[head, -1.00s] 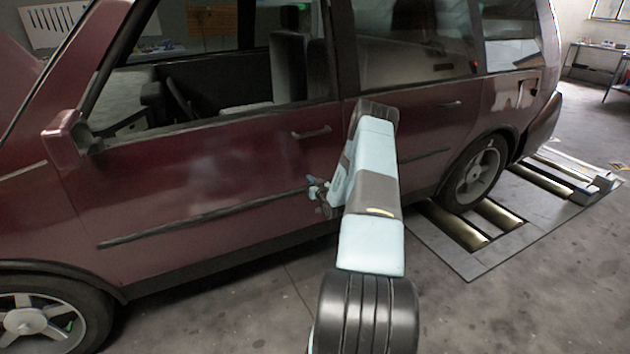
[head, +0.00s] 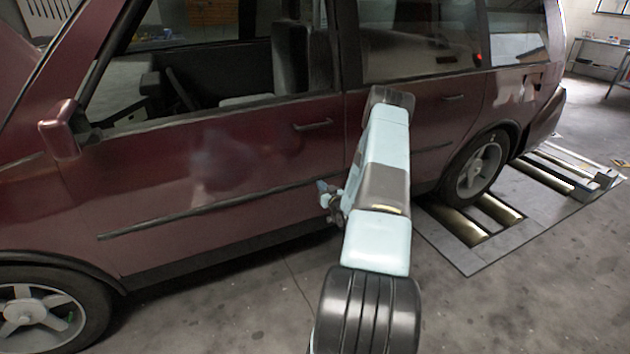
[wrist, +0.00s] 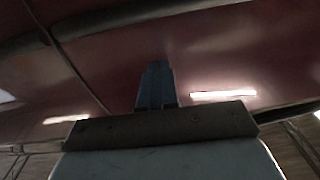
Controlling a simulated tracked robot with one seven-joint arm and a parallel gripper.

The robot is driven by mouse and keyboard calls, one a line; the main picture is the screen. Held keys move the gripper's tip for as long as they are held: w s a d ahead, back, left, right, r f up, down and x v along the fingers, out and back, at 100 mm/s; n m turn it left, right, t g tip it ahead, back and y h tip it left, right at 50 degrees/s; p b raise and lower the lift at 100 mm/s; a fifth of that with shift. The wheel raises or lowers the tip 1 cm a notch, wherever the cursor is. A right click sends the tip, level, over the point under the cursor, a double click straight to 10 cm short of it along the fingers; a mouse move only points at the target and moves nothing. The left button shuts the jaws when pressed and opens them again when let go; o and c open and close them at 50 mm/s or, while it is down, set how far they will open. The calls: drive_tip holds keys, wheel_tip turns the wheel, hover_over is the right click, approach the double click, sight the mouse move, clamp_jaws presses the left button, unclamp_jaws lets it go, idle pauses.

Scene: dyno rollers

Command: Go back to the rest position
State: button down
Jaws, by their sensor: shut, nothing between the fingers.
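My gripper (head: 326,196) shows small in the head view, on the left side of my arm, in front of the dark red car's (head: 210,175) side. In the wrist view my gripper's fingers (wrist: 156,84) are together and hold nothing. The car's red panel fills the wrist view behind them. I cannot tell the exact gap between the fingertips and the car. My arm is bent and stands up in front of the car's doors.
The car's side mirror (head: 62,130) juts out at the left. Its rear wheel (head: 474,172) is by the metal rollers (head: 462,226) set in the floor at the right. A table (head: 604,58) stands at the far right. The grey floor (head: 540,310) in front is clear.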

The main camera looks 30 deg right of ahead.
drive_tip(key=shift+s+a+f, duration=0.1)
drive_tip(key=shift+s+a, duration=0.1)
drive_tip(key=shift+s, duration=0.8)
drive_tip(key=shift+s+a+f, duration=0.1)
drive_tip(key=shift+s+a, duration=0.05)
drive_tip(key=shift+s, duration=0.85)
drive_tip(key=shift+r, duration=0.1)
